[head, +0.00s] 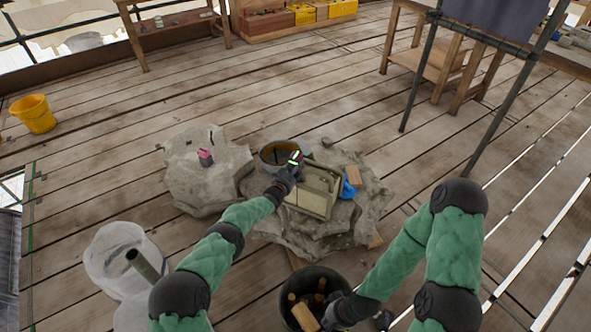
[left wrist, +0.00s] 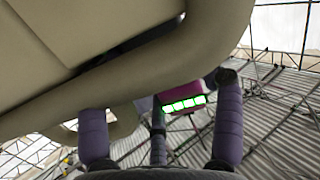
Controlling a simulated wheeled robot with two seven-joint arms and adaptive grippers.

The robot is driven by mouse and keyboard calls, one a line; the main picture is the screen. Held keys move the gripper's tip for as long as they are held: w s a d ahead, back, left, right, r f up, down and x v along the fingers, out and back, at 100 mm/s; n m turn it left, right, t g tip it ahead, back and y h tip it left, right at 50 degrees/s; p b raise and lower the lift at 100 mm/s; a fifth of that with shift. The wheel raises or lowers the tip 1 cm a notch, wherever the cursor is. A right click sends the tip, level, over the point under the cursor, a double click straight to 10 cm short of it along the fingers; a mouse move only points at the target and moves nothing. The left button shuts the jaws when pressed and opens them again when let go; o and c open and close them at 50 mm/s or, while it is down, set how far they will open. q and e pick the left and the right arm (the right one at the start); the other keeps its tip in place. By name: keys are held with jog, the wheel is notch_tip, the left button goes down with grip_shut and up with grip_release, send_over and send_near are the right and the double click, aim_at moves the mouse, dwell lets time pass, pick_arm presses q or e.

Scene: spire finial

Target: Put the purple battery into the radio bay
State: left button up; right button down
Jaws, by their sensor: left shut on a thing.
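The purple battery (head: 296,156), with a row of glowing green lights, is held at the end of my left arm. My left gripper (head: 289,171) is shut on it at the left side of the radio (head: 309,197), a beige-olive box on the middle stone. In the left wrist view the battery (left wrist: 183,96) shows between the dark fingers, lights facing the camera, with a large beige body, apparently the radio (left wrist: 60,40), close above. The bay opening cannot be made out. My right gripper (head: 338,314) is low at the black bucket; its fingers are unclear.
A pink block (head: 205,157) sits on the left stone (head: 195,180). A round bowl (head: 268,160) is behind my left gripper; a blue item (head: 348,189) lies right of the radio. The black bucket (head: 290,283) holds several brown items. Plank floor around the stones is mostly clear.

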pick_arm(q)
jog(key=shift+f, duration=0.25)
jog(key=o, duration=1.3)
jog(key=shift+o, duration=0.7)
jog(key=shift+s+d, duration=0.1)
jog(key=shift+s+f, duration=0.1)
jog(key=shift+f, duration=0.15)
jog(key=shift+s+d+f, duration=0.1)
jog(key=shift+s+f, duration=0.1)
jog(key=shift+f, duration=0.1)
jog(key=r+v, duration=0.2)
jog(key=v, duration=0.9)
jog(key=shift+a, duration=0.45)
